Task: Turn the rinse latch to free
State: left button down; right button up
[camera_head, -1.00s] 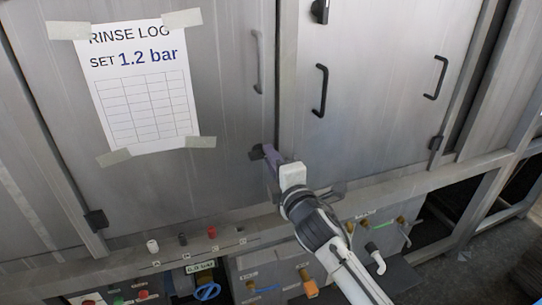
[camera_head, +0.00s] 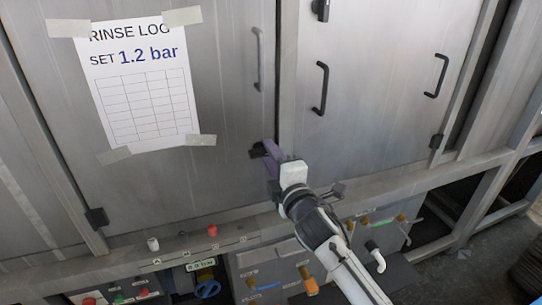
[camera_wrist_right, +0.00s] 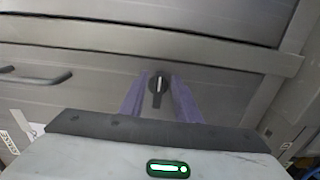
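A black latch knob (camera_wrist_right: 158,84) with a white line shows in the right wrist view, its long lower part lying along the picture's vertical. In the head view, a black piece (camera_head: 256,151) at the purple fingertips, low on the left door, appears to be this knob. My right gripper (camera_head: 270,150) is at it. In the wrist view the two purple fingers of my right gripper (camera_wrist_right: 158,95) stand apart, one on each side of the knob. A gap shows at each side, though contact at the tips is hard to judge. My left gripper is not in view.
The left door bears a grey handle (camera_head: 259,60) and a taped rinse log sheet (camera_head: 143,90). The right door has a black handle (camera_head: 321,88). A metal ledge (camera_head: 115,265) runs below, with a white cap (camera_head: 152,244) and a red cap (camera_head: 212,230). Valves and hoses sit underneath.

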jog(key=v, duration=1)
jog(key=shift+s, duration=0.15)
jog(key=s+d+f+m+g+h, duration=0.1)
jog(key=s+d+f+m, duration=0.15)
jog(key=f, duration=0.35)
jog(key=s+d+f+m+g, duration=0.1)
jog(key=s+f+m+g, duration=0.1)
jog(key=s+f+m, duration=0.35)
jog(key=s+d+f+m+g+h, duration=0.1)
jog(key=s+d+f, duration=0.1)
jog(key=f, duration=0.5)
jog(key=s+d+f+m+g, duration=0.2)
jog(key=s+d+f+m, duration=0.1)
jog(key=s+f+m, duration=0.2)
jog(key=s+d+f+m+g+h, duration=0.1)
jog(key=s+f+m, duration=0.4)
jog(key=s+f, duration=0.5)
jog(key=s+d+g, duration=0.1)
jog(key=s+d, duration=0.1)
jog(key=s, duration=0.2)
jog(key=shift+d+f+g, duration=0.2)
jog(key=shift+d+g, duration=0.15)
jog(key=shift+g, duration=0.05)
